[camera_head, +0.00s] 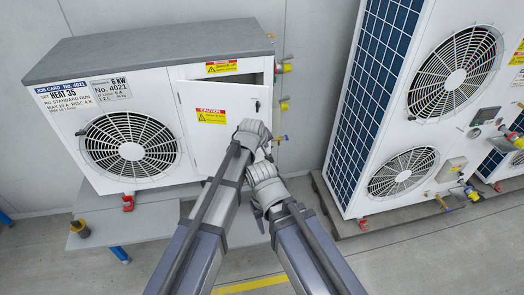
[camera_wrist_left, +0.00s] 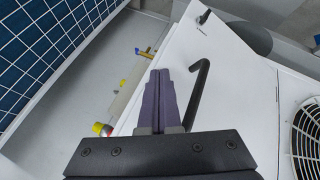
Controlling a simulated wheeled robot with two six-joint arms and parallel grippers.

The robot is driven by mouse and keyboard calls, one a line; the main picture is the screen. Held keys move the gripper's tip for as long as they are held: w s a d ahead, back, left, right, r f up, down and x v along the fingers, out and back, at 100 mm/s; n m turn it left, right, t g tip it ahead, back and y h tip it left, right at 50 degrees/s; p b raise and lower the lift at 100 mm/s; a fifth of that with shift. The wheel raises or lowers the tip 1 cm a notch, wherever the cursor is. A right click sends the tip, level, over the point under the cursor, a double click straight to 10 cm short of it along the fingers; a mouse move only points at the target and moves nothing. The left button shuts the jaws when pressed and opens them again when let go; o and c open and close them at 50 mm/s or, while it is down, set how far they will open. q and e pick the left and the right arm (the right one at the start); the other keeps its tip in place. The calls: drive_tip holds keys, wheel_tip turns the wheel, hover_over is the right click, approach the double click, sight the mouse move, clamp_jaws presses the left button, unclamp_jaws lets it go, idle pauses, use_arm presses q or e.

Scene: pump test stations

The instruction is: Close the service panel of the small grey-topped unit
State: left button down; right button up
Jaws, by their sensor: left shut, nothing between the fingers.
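The small grey-topped unit (camera_head: 135,50) stands at the left in the head view, with a fan grille on its front. Its white service panel (camera_head: 212,138) carries a red-and-yellow caution label and is ajar, with a dark gap along its top right. A small black latch (camera_head: 257,105) is near its right edge. My left gripper (camera_head: 252,128) is in front of the panel's right part.
A taller white unit (camera_head: 355,180) with two fans and blue fins stands at the right. Coloured valves (camera_head: 284,68) stick out from the small unit's right side. A grey stand (camera_head: 135,222) holds the small unit.

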use_arm(q)
drive_tip(key=w+d, duration=0.1)
drive_tip(key=w, duration=1.1)
drive_tip(key=shift+d, duration=0.4)
drive_tip(key=shift+w+r, duration=0.15)
drive_tip(key=shift+w, duration=0.05)
drive_tip(key=shift+s+a, duration=0.1)
drive_tip(key=shift+s, duration=0.05)
